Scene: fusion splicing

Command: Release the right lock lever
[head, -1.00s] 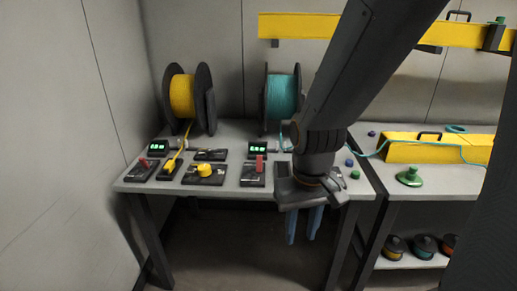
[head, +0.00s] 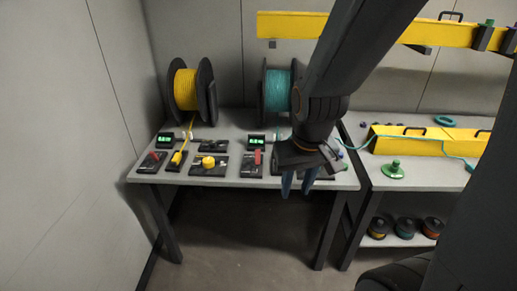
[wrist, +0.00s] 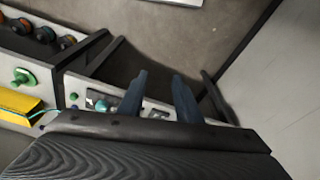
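A red lever (head: 258,157) stands upright on a black base on the left bench, right of the yellow knob. A second red lever (head: 154,156) sits on a black base at the bench's left end and looks lower. My gripper (head: 298,186) is over the bench's front edge, to the right of the upright lever and apart from it. Its two blue fingers are spread with nothing between them. They also show spread in the wrist view (wrist: 159,80). The gripper and arm hide part of the bench's right side; neither red lever is clear in the wrist view.
A yellow knob (head: 208,162) and two small green displays stand on the bench (head: 225,183). Yellow (head: 185,90) and teal (head: 277,90) cable spools stand behind. A second bench at the right holds a yellow block (head: 400,140) and a green knob (head: 393,170).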

